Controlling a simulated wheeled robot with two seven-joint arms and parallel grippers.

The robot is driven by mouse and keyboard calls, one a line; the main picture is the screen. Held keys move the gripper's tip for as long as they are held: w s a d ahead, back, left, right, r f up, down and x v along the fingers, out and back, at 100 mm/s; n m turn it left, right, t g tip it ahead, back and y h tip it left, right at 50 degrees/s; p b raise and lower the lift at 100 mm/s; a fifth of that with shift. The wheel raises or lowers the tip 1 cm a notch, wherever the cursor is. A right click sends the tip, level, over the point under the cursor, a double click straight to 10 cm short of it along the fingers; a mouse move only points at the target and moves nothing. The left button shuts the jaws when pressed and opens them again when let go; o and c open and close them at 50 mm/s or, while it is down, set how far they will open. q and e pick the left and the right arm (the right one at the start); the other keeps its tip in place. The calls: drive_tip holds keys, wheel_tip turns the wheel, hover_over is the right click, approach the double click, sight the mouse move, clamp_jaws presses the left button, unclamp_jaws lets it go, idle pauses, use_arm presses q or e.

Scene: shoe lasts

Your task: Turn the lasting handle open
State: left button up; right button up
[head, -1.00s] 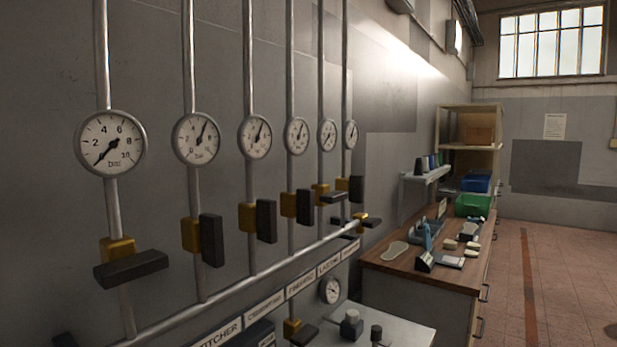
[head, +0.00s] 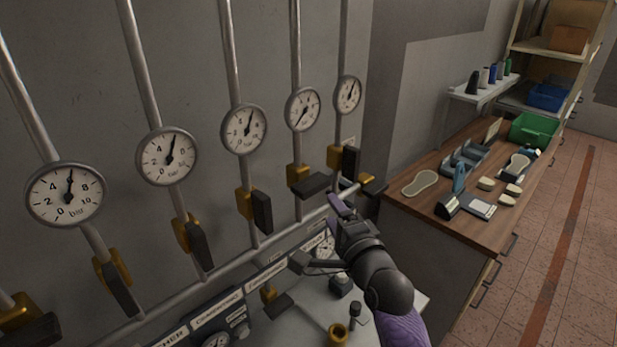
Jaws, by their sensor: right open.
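A valve with a brass body (head: 299,173) and a dark handle (head: 314,185) turned crosswise to its pipe sits under a gauge (head: 303,109) with a low needle. It looks like the lasting handle, but I cannot match it surely to a label. The small label strip (head: 313,243) below is partly covered by my right gripper. My right gripper (head: 314,230) is open and empty, its fingers spread below and right of that handle, apart from it in the picture. My left gripper is not in view.
Neighbouring handles (head: 262,212) and (head: 348,160) stand along their pipes. A horizontal pipe (head: 232,260) runs below the valves. A lower valve handle (head: 278,306) and a brass cup (head: 338,333) are near my right arm. A wooden workbench (head: 420,215) stands to the right.

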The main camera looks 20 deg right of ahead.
sight(317, 191)
drive_tip(key=w, duration=0.8)
drive_tip(key=shift+w+d, duration=0.2)
drive_tip(key=shift+d, duration=0.05)
drive_tip(key=shift+f, duration=0.1)
clamp_jaws()
